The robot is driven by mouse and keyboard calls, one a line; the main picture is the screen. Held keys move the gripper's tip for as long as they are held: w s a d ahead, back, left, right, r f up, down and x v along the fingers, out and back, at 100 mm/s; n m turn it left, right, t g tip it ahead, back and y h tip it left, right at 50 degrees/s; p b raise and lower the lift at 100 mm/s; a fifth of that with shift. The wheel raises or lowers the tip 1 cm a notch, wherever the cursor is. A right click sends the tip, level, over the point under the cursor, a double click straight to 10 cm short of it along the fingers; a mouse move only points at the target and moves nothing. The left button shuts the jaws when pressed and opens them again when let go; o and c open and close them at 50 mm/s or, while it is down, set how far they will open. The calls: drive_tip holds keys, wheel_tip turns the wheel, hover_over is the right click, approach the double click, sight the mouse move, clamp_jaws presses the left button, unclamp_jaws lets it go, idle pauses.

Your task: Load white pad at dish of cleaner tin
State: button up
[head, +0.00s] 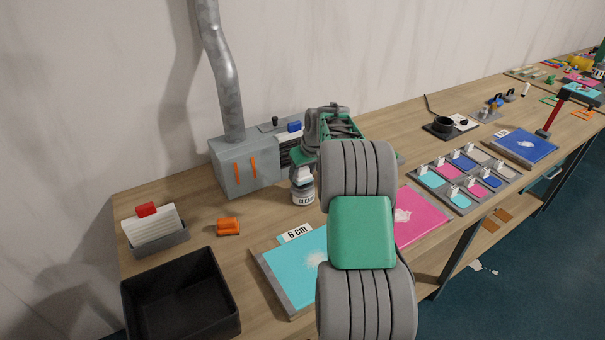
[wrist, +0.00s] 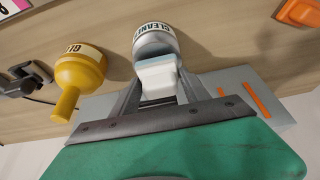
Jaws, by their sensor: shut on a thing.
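The cleaner tin (head: 303,196) stands on the bench in front of the grey machine, its label partly readable. In the wrist view the tin (wrist: 154,38) shows a silvery body and a white label. My gripper (wrist: 158,84) is shut on the white pad (wrist: 160,76), which sits between the two fingers. The pad is at the top of the tin and covers most of its dish; I cannot tell whether they touch. In the head view my gripper (head: 304,170) is right above the tin, partly hidden by my arm.
A yellow glue bottle (wrist: 82,68) stands beside the tin in the wrist view. The grey machine (head: 232,174) with orange handles is close behind. An orange object (head: 228,226), a black bin (head: 180,300) and a cyan board (head: 290,268) lie nearer. Bare wood lies between them.

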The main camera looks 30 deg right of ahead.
drive_tip(key=shift+r+p, duration=1.35)
drive_tip(key=shift+r, duration=1.3)
